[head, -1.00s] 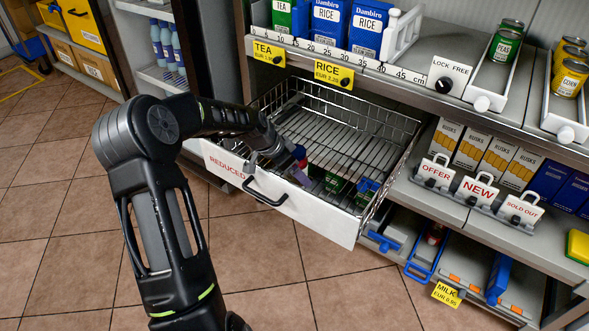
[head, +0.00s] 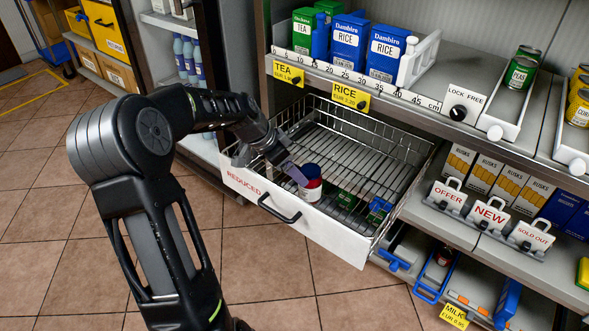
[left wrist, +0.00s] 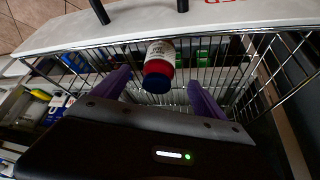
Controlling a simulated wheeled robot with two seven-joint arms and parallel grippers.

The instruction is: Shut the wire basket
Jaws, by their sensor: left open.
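The wire basket (head: 402,185) is a drawer of silver wire with a white front panel (head: 330,237) marked REDUCED. It stands pulled out from under the shelf. Its black handle (head: 280,208) is on the panel's outer face; two black handle posts also show in the left wrist view. My left gripper (head: 294,175) is over the front left part of the basket. In the left wrist view its two purple fingers (left wrist: 159,80) are spread apart. A red jar with white label and blue lid (head: 311,188) is in the basket near the front; it also shows between the fingers (left wrist: 160,62). My right gripper is out of view.
Green packs (head: 345,200) and a blue item (head: 379,207) lie in the basket. The shelf above holds tea and rice boxes (head: 387,54). Tiled floor (head: 270,265) is open in front.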

